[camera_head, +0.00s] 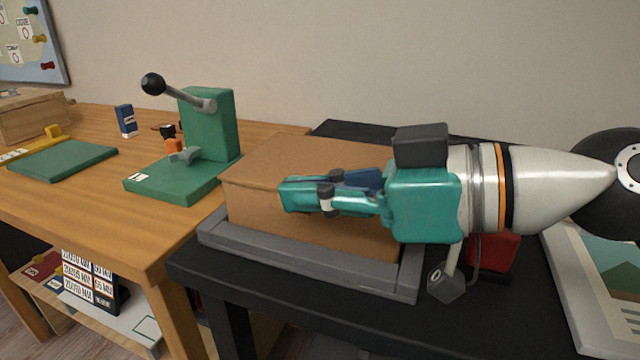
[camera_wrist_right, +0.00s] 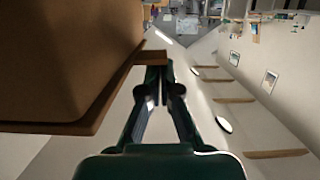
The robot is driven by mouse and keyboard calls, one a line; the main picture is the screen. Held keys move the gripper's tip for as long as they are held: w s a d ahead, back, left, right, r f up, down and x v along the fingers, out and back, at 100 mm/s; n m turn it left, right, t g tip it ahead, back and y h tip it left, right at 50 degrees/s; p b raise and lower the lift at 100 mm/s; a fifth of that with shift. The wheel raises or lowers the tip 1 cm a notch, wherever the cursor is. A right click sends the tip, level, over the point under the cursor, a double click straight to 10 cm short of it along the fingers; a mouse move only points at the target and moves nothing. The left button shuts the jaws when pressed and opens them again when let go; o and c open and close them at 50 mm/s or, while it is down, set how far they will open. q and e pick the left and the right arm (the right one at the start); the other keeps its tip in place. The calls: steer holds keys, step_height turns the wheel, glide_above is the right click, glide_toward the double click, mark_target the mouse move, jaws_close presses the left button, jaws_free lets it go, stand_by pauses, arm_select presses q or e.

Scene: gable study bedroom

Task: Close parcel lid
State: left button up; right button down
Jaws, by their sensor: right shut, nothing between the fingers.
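The parcel is a brown cardboard box (camera_head: 240,208) in a grey tray (camera_head: 310,268) on the black table. Its lid (camera_head: 290,150) lies over the top and looks flat or nearly so; my gripper hides part of its front edge, so I cannot tell if it is fully down. My right gripper (camera_head: 288,195) is shut and empty, pointing left in front of the box near its upper edge. In the right wrist view, the shut fingertips (camera_wrist_right: 165,77) are close to a brown edge of the parcel (camera_wrist_right: 65,65); contact is unclear. My left gripper is not in view.
A green press (camera_head: 208,125) with a black-knobbed lever stands on the wooden table (camera_head: 75,200) at left. A green mat (camera_head: 62,158) and a small blue box (camera_head: 126,120) are farther left. A red object (camera_head: 495,250) and a picture board (camera_head: 605,285) are at right.

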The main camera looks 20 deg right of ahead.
steer(key=shift+r+p, duration=0.25)
steer(key=shift+p, duration=0.2)
steer(key=s+d+r+p, duration=0.2)
steer(key=s+d+r, duration=0.3)
steer(key=s+d, duration=0.2)
steer(key=shift+r, duration=0.4)
